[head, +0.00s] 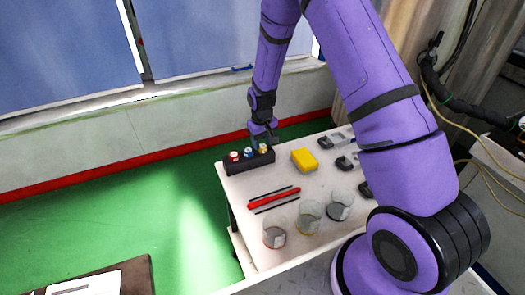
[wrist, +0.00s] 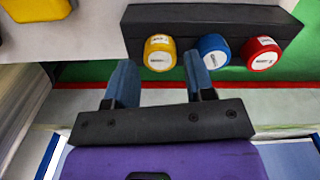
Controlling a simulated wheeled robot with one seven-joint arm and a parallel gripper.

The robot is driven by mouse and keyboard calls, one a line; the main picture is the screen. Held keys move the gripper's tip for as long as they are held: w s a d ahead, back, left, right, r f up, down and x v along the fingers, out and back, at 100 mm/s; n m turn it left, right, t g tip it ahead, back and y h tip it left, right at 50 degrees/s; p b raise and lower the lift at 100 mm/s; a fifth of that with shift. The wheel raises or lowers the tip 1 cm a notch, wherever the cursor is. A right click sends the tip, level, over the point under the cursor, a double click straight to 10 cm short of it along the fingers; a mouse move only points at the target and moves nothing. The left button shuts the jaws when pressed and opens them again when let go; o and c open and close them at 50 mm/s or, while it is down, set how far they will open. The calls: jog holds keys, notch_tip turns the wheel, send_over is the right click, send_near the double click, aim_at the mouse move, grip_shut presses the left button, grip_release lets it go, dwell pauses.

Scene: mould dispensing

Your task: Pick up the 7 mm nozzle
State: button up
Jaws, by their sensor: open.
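Three capped nozzles stand in a row in a black holder (head: 252,165), also in the wrist view (wrist: 200,17): yellow (head: 263,149), blue (head: 248,153) and red (head: 234,156). In the wrist view the yellow nozzle (wrist: 159,52), blue nozzle (wrist: 213,50) and red nozzle (wrist: 261,52) show small white labels. The print is too small to tell which is 7 mm. My gripper (head: 262,136) is open and empty, over the holder's right end in the head view. In the wrist view its fingertips (wrist: 159,66) lie either side of the yellow nozzle; contact cannot be told.
The white table (head: 228,190) also holds a yellow block (head: 304,160), a red tool (head: 273,198) between dark rods, several glass beakers (head: 310,216) and grey devices (head: 332,141). Green floor and a low wall lie beyond the table.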

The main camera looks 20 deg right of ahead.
jog(key=shift+f, duration=1.1)
jog(key=c, duration=0.7)
jog(key=shift+r, duration=0.1)
